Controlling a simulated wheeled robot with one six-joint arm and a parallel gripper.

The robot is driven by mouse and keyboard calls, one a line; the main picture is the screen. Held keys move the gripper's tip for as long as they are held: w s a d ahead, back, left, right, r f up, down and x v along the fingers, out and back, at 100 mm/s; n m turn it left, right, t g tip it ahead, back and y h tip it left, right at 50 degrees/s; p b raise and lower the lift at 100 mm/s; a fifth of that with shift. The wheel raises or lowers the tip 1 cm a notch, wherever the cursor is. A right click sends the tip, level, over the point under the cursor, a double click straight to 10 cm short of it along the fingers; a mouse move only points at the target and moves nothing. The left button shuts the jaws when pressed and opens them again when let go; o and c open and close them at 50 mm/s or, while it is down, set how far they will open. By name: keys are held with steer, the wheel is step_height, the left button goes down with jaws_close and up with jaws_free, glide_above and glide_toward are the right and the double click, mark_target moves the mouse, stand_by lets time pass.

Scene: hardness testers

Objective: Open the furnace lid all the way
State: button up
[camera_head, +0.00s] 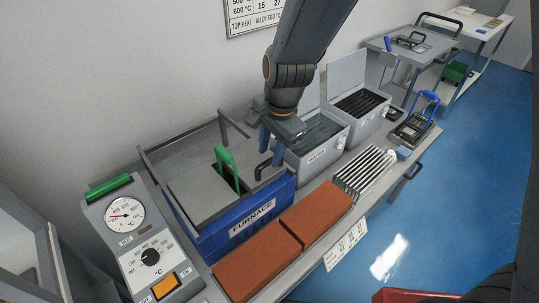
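The furnace (248,230) is a blue box with a "FURNACE" label, standing on the bench. A flat grey lid (195,188) lies across its top. A green handle (228,165) stands up in a dark slot in the top. A black bar handle (262,171) shows at the furnace's right end. My gripper (271,147) points down just above and beside this black handle. Its two blue fingers look apart, with nothing seen between them. I cannot tell whether a finger touches the handle.
Grey rails (222,130) rise around the furnace top. A control panel (145,240) with a dial stands at left. Red-brown bricks (262,262) lie in front. Lidded grey tanks (316,150) and a ribbed metal rack (364,172) stand to the right. Blue floor lies beyond the bench.

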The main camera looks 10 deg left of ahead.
steer(key=shift+w+a+f, duration=0.1)
steer(key=shift+f, duration=0.5)
steer(key=shift+w+a+f, duration=0.1)
steer(key=shift+f, duration=0.45)
steer(key=shift+c, duration=0.2)
jaws_close()
